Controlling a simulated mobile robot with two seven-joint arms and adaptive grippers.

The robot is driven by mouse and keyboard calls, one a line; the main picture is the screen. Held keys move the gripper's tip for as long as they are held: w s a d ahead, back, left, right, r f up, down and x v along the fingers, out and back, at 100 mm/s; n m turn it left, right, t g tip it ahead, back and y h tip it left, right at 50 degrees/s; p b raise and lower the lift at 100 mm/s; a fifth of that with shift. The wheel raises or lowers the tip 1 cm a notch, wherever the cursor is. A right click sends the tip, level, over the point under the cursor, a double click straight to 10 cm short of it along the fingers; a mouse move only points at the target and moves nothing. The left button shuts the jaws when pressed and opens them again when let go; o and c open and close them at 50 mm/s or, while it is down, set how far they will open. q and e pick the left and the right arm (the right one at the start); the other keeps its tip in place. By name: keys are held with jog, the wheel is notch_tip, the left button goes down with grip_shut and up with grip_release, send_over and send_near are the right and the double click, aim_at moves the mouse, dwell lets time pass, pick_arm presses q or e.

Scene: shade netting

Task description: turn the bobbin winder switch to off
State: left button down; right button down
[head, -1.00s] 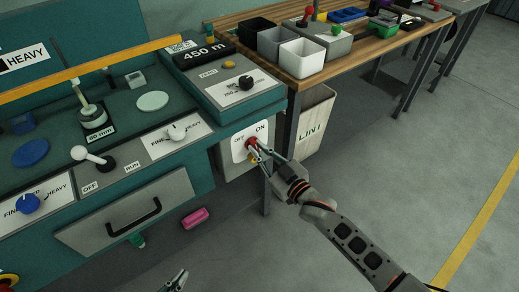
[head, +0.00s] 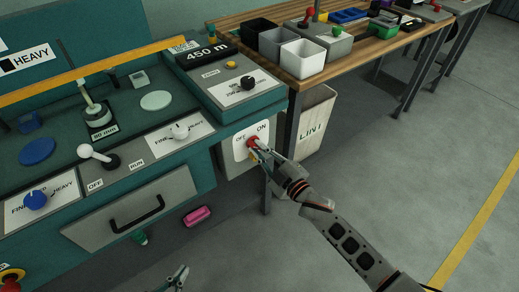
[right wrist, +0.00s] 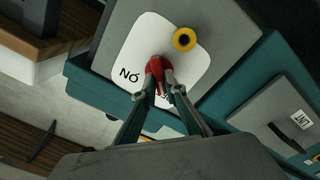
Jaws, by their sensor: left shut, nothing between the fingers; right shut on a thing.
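The bobbin winder switch is a red knob (head: 253,142) on a white OFF/ON plate (head: 240,151) at the machine's right front corner. My right gripper (head: 258,149) is shut on this knob. In the right wrist view the red knob (right wrist: 156,68) sits between the fingertips (right wrist: 160,88). The plate (right wrist: 195,70) shows ON upside down at the left; the OFF label is mostly hidden behind the fingers. I cannot tell clearly which label the knob points to. My left gripper (head: 179,276) is shut and empty at the bottom edge of the head view.
A yellow round part (right wrist: 184,39) sits beside the knob. A gray drawer (head: 130,212) with a black handle and a white-knobbed OFF/RUN lever (head: 90,153) are to the left. A LINT bin (head: 312,125) stands close on the right. Floor at right is open.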

dwell(0.3)
jog(key=c, duration=2.1)
grip_release()
jog(key=shift+s+d+f, duration=0.1)
jog(key=shift+s+d, duration=0.25)
jog(key=shift+s, duration=0.05)
jog(key=v, duration=1.1)
